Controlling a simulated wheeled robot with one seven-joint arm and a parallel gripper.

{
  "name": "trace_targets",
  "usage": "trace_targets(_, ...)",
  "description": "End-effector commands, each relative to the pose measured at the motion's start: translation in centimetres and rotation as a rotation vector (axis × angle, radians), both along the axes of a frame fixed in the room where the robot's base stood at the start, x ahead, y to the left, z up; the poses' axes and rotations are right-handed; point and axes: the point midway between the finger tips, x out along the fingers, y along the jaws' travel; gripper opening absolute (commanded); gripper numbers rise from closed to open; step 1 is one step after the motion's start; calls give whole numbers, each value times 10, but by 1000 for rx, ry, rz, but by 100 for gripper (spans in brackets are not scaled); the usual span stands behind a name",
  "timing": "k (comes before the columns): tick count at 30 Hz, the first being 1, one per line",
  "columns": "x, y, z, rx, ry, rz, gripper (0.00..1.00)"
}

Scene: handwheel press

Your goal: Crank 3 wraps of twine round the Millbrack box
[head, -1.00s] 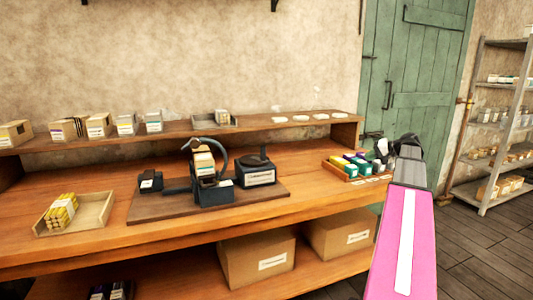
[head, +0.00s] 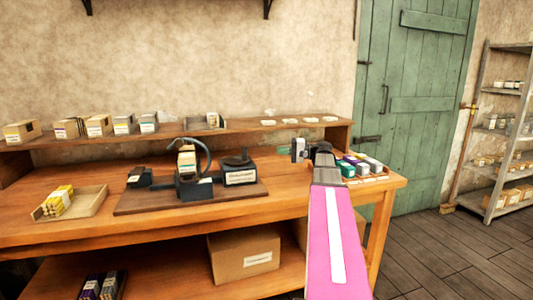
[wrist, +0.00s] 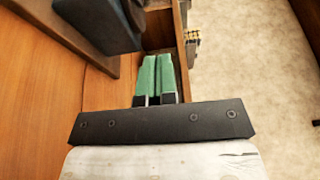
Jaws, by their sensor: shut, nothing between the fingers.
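A dark winding machine (head: 192,188) stands on a brown board (head: 150,203) on the bench. Its curved ring (head: 207,152) rises around a tan box (head: 187,159) with a pale label; I cannot read the name. A dark block (wrist: 100,20) shows at that view's upper left.
A small dark block (head: 138,178) sits at the board's left end. A tray (head: 92,202) of yellow bundles lies further left. Several boxes (head: 98,125) line the raised shelf (head: 250,133) behind. Coloured spools (head: 358,167) lie at the bench's right end. Cartons (head: 242,254) stand below.

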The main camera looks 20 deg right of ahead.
Motion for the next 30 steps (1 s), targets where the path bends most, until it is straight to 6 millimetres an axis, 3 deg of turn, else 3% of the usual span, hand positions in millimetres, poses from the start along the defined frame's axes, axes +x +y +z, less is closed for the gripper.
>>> trace_targets(15,33,87,-1,-3,0,0,0)
trace_targets(18,22,101,-1,-3,0,0,0)
trace_targets(30,16,119,-1,-3,0,-2,0)
